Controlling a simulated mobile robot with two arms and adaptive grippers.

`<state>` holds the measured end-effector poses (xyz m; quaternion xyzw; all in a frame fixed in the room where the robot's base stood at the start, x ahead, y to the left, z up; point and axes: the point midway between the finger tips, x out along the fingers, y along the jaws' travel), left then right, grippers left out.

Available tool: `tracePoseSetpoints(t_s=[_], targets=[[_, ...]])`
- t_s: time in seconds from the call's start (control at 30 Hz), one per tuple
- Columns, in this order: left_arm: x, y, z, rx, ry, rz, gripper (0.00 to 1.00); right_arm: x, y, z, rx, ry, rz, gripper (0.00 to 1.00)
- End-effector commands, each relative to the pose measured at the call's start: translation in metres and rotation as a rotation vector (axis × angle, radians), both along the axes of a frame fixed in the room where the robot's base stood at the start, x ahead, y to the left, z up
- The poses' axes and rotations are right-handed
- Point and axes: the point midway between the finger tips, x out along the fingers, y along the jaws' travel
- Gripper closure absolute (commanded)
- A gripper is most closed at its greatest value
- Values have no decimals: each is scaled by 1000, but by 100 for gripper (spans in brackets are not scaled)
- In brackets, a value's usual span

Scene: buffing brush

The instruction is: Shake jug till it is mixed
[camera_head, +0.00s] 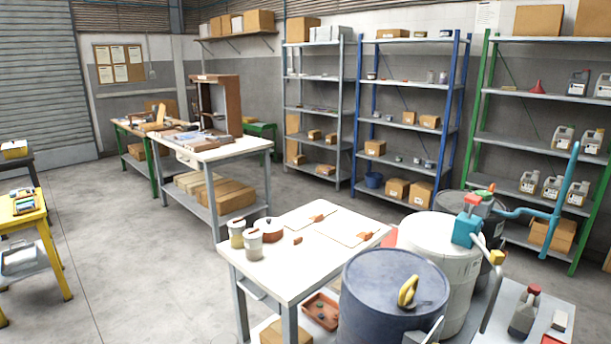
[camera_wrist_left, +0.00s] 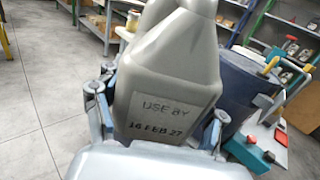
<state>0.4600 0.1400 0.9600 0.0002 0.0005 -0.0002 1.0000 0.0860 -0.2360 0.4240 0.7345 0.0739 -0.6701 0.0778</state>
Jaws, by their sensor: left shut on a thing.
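In the left wrist view, a grey jug (camera_wrist_left: 170,72) fills the middle. Its lower face carries a label (camera_wrist_left: 163,115) reading "USE BY 16 FEB 27". My left gripper (camera_wrist_left: 158,105) is shut on this jug, with a finger on each side of its body. The jug appears slightly tilted in this view, and its top is cut off by the upper edge. I cannot tell how mixed its contents are. I cannot make out the held jug in the head view. My right gripper is in neither view.
A blue drum (camera_head: 388,305) and a white drum (camera_head: 455,260) stand close by at the front right. A white-topped table (camera_head: 290,268) holds tubs and papers. A dark jug (camera_head: 525,313) with a red cap stands on a small side table. Open floor (camera_head: 140,270) lies left.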

Motion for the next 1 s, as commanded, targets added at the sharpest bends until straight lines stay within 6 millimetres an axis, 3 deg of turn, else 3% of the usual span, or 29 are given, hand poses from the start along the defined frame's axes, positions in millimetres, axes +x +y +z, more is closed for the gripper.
tracePoseSetpoints(t_s=[0.3,0.43,0.53,0.83,1.0], targets=[[0,41,1,4,-3,0,88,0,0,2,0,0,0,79],[1,49,2,1,-4,0,88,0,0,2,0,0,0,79],[1,44,3,-3,-4,0,88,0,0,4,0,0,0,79],[1,4,3,-2,-4,0,88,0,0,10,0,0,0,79],[1,3,2,3,-4,1,88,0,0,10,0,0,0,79]])
